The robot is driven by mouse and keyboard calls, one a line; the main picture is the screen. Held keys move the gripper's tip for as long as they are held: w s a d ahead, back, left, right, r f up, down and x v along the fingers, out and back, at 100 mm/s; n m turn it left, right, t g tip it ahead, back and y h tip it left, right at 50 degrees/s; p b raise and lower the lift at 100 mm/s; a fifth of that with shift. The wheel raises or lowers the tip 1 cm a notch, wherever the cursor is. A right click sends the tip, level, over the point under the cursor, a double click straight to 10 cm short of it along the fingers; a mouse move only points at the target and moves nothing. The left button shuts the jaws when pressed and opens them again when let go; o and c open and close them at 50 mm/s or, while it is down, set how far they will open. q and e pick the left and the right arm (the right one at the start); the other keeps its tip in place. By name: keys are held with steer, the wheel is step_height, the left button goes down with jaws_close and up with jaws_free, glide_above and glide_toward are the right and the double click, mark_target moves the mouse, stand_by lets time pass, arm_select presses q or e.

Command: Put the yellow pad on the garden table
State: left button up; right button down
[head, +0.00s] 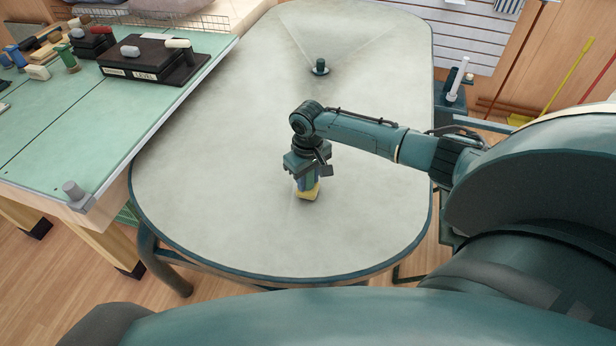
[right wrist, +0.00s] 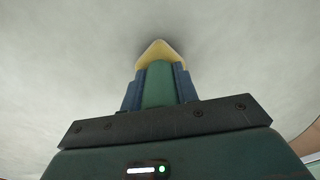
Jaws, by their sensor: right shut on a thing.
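The yellow pad (head: 309,191) is between the fingers of my right gripper (head: 307,186), low over the near part of the garden table (head: 230,190). The table has a pale grey oval top with a dark blue rim. In the right wrist view the pad (right wrist: 160,48) shows at the tips of the blue fingers (right wrist: 160,85), with the pale tabletop behind it. My right gripper is shut on the pad. I cannot tell whether the pad touches the tabletop. My left gripper is not in view.
A green-topped workbench (head: 90,130) with a black block (head: 150,62) and several small items adjoins on the left. The tabletop around my gripper is clear.

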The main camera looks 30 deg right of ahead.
steer(key=shift+f, duration=0.45)
steer(key=c, duration=1)
jaws_free()
step_height(320, 180, up, 13)
steer(key=shift+r, duration=0.15)
